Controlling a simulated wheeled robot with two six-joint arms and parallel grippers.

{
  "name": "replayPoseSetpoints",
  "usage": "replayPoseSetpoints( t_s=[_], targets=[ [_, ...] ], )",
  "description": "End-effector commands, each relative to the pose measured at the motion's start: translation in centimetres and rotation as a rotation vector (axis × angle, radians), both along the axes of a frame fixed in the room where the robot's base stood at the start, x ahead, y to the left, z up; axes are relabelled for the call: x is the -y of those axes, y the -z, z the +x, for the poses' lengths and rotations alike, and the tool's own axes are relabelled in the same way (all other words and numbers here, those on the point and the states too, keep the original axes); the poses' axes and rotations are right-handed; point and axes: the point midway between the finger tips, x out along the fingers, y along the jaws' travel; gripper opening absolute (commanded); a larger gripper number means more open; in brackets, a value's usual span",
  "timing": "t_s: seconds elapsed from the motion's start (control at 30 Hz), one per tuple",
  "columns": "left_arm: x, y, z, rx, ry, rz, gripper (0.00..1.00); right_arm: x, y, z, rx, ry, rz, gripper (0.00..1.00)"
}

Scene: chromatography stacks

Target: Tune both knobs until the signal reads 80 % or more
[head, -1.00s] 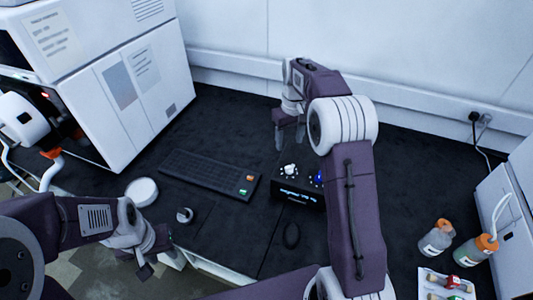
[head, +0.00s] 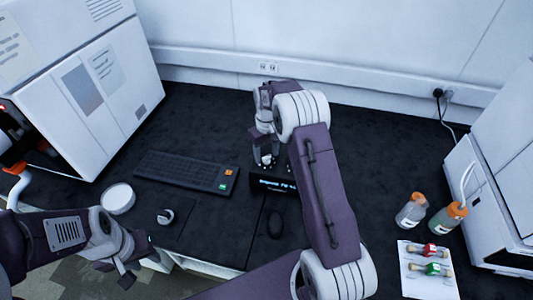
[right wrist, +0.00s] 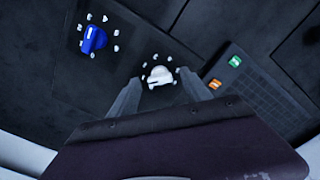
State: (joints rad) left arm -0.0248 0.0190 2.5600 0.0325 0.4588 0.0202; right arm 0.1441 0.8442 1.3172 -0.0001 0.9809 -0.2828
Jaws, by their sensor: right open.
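The black control box with a lit display (head: 272,184) sits on the bench. The display's text is small and partly covered by my right arm, so I cannot read the value. My right gripper (head: 264,152) is open over the box. In the right wrist view, the white knob (right wrist: 160,76) is between the open fingertips (right wrist: 161,90), with a gap to each. The blue knob (right wrist: 94,39) lies to its upper left in that view, ringed by white marks; my arm hides it in the head view. My left gripper (head: 132,268) is low at the left, apart from the box; its opening is unclear.
A keyboard (head: 184,171) with orange and green keys lies left of the box, a mouse (head: 275,225) in front. Two orange-capped bottles (head: 411,212) and a white tray with vials (head: 428,283) stand right. Large white instruments flank the bench.

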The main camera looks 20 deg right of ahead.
Motion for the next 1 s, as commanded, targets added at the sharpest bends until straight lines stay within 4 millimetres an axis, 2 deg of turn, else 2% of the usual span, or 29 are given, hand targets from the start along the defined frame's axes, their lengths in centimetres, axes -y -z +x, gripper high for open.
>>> replayPoseSetpoints(
  t_s=[0.17, 0.2, 0.4, 0.73, 1.0],
  targets=[
    [0.0, 0.0, 0.0, 0.0, 0.0, 0.0, 0.36, 0.0, 0.0, 0.0, 0.001, 0.0, 0.0, 0.56],
    [0.0, 0.0, 0.0, 0.0, 0.0, 0.0, 0.36, 0.0, 0.0, 0.0, 0.001, 0.0, 0.0, 0.54],
    [0.0, 0.0, 0.0, 0.0, 0.0, 0.0, 0.36, 0.0, 0.0, 0.0, 0.001, 0.0, 0.0, 0.0],
    [0.0, -0.6, 0.0, 0.0, 0.0, 0.0, 0.36, 0.0, -0.2, 0.0, 0.001, 0.049, 0.0, 0.0],
    [0.0, -2.1, 0.0, 0.0, 0.0, 0.0, 0.36, 0.0, -0.4, 0.1, 0.001, 0.234, 0.0, 0.0]
  ],
)
